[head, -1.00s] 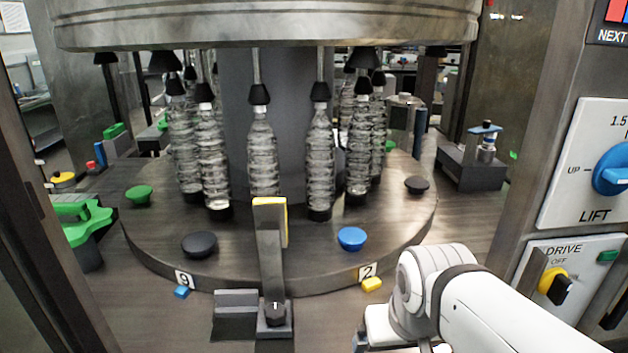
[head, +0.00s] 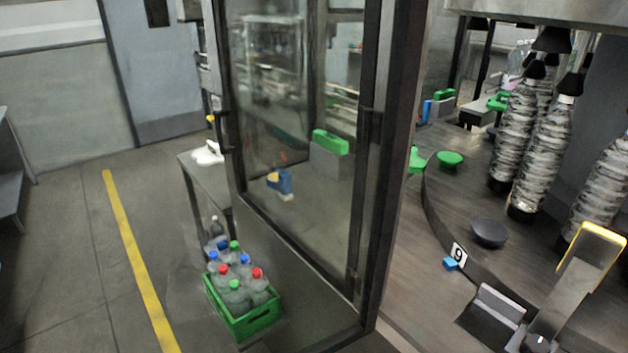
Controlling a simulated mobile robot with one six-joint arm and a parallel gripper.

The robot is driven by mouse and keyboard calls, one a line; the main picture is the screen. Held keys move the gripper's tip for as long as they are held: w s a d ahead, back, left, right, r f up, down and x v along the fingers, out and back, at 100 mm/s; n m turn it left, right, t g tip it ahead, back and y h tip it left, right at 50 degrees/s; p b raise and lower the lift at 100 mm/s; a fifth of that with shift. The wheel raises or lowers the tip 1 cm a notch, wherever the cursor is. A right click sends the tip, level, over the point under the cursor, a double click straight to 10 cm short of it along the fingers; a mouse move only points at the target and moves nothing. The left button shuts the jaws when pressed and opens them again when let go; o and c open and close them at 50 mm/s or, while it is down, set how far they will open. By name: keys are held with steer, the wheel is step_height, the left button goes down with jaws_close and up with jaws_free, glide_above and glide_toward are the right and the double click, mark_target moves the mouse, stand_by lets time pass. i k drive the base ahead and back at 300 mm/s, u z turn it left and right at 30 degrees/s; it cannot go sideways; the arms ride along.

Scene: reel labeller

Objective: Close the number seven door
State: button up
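A tall glazed door (head: 285,265) with a dark metal frame stands in the middle of the head view. It appears swung open, angled out from the labeller's opening, with a dark post on its right. A dark handle shows along its left edge. I see no number seven on it, so I cannot tell whether it is the number seven door.
A green crate (head: 240,322) of capped bottles stands on the floor by the door's foot. A small table (head: 205,168) is behind it. Floor with a yellow line (head: 135,255) is clear at left. The labeller's round table (head: 450,205) holds bottles at right.

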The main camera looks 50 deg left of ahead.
mark_target(410, 26)
steer(key=u, duration=0.05)
steer(key=k, duration=1)
steer(key=z, duration=2.05)
steer(key=k, duration=2.85)
steer(key=u, duration=1.5)
